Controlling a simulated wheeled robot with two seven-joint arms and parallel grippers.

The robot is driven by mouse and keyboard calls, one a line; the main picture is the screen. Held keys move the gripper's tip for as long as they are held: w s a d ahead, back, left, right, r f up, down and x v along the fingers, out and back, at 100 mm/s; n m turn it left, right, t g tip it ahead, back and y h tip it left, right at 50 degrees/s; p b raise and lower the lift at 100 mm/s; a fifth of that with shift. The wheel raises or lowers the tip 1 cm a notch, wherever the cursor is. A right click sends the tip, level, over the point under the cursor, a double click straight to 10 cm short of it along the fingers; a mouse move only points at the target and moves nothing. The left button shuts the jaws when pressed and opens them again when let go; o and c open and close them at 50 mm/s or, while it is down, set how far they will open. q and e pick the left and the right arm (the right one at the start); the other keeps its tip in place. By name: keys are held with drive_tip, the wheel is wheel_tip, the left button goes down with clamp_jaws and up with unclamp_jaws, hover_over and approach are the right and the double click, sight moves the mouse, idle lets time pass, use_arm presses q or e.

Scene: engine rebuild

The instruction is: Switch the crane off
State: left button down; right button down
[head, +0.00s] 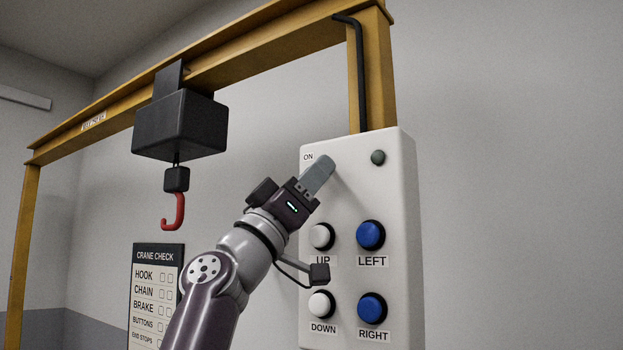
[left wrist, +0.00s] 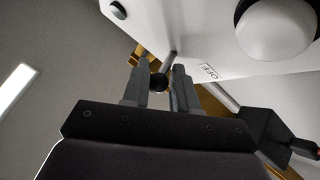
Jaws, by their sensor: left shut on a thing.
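The white crane control box (head: 398,215) hangs at the right in the head view. An ON label (head: 308,157) shows at its upper left. My left gripper (head: 320,172) is at the box's upper part, just right of that label, and hides the switch there. In the left wrist view, the switch lever (left wrist: 168,63) sticks out of the box face, its dark round tip between the fingers of my left gripper (left wrist: 160,90), which is shut on it. An OFF label (left wrist: 209,72) shows beside it. The indicator lamp (head: 378,157) looks dark grey-green. My right gripper is not in view.
Below are white UP (head: 321,236) and DOWN (head: 321,303) buttons and blue LEFT (head: 370,235) and RIGHT (head: 371,307) buttons. The black hoist (head: 182,124) with its red hook (head: 175,212) hangs from the yellow gantry (head: 240,62). A check board (head: 157,290) is lower left.

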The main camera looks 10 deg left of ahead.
use_arm(q)
drive_tip(key=c, duration=1.2)
unclamp_jaws()
drive_tip(key=shift+o, duration=1)
drive_tip(key=shift+d, duration=0.2)
drive_tip(key=b+v, duration=1.2)
drive_tip(key=shift+a+f, duration=0.2)
drive_tip(key=shift+f, duration=0.05)
